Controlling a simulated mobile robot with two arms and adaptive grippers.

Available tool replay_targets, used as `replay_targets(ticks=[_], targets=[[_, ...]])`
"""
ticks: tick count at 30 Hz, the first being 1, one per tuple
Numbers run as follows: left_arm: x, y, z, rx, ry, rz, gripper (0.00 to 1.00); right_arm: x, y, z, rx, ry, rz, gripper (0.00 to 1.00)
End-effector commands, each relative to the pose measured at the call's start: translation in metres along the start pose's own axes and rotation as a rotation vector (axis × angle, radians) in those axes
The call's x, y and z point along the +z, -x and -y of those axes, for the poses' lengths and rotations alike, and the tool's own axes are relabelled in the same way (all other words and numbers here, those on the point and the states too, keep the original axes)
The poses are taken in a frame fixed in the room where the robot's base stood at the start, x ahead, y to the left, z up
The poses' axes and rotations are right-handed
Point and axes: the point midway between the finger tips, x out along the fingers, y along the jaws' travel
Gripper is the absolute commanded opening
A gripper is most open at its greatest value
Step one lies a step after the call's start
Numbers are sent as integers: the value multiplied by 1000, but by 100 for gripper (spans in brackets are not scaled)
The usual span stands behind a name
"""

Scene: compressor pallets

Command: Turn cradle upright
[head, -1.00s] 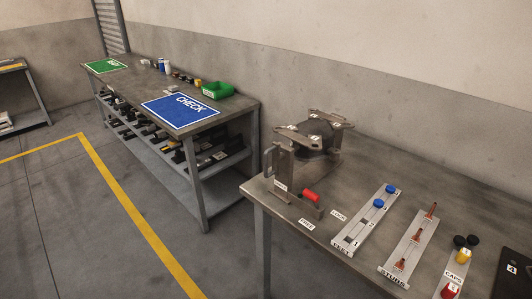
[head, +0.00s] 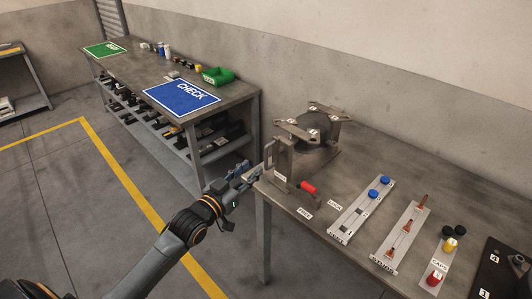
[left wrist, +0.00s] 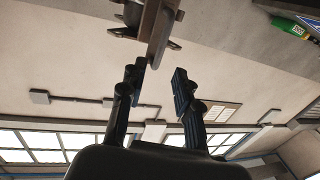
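The cradle (head: 318,119) is a grey metal frame with numbered corner plates, on the near bench. It holds a dark rounded body (head: 316,140). An upright bar handle (head: 268,154) stands at its left side, and a red-gripped lever (head: 308,188) lies at its foot by the FREE and LOCK labels. My left gripper (head: 250,172) is open and empty at the bench's left edge, just left of the handle. In the left wrist view its two fingers (left wrist: 159,74) are apart, with a brown-grey bar (left wrist: 160,30) just beyond the tips. My right gripper is not in view.
The near bench (head: 390,160) also holds a strip with blue knobs (head: 361,211), a STUDS strip (head: 405,236), a CAPS strip (head: 443,262) and a dark numbered plate (head: 502,270). Behind is a bench with a blue CHECK mat (head: 181,97) and a green bin (head: 218,76).

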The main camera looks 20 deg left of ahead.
Motion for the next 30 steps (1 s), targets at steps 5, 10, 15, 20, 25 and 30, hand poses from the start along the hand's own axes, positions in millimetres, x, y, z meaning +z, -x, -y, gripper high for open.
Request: replay_targets(ticks=[5, 10, 15, 20, 25, 30], targets=[[-4, -39, 0, 0, 0, -2, 32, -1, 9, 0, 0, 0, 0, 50], [-2, -67, 0, -1, 0, -1, 32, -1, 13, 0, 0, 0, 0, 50], [-1, -83, 0, 0, 0, 0, 32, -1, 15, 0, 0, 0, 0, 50], [0, -87, 0, 0, 0, 1, 32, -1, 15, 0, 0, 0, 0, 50], [0, -87, 0, 0, 0, 1, 32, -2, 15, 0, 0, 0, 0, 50], [0, -87, 0, 0, 0, 1, 6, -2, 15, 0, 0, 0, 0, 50]])
